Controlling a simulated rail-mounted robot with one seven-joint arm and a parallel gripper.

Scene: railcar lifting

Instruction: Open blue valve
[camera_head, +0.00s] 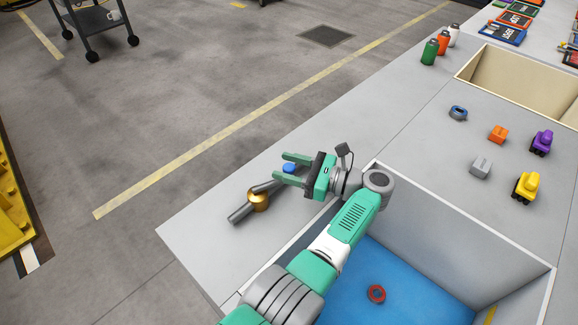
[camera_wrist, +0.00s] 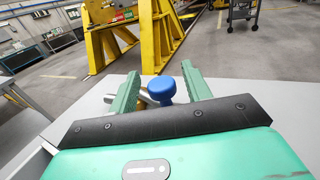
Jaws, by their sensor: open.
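The blue valve handle (camera_head: 289,168) sits on a grey pipe with a brass-coloured body (camera_head: 258,201), on the light grey tabletop at the left. My gripper (camera_head: 284,169) is open, and the blue handle appears between its two green fingers in the head view. In the wrist view the blue handle (camera_wrist: 161,89) stands between the fingertips of my gripper (camera_wrist: 160,85), with a gap on each side. The pipe is partly hidden behind the gripper. I cannot tell whether the fingers touch the handle.
A blue-floored bin (camera_head: 461,249) with a red ring (camera_head: 376,293) lies under my arm. Toy vehicles (camera_head: 526,186), a blue ring (camera_head: 458,112) and small bottles (camera_head: 429,51) stand further right. The tabletop left of the valve is clear.

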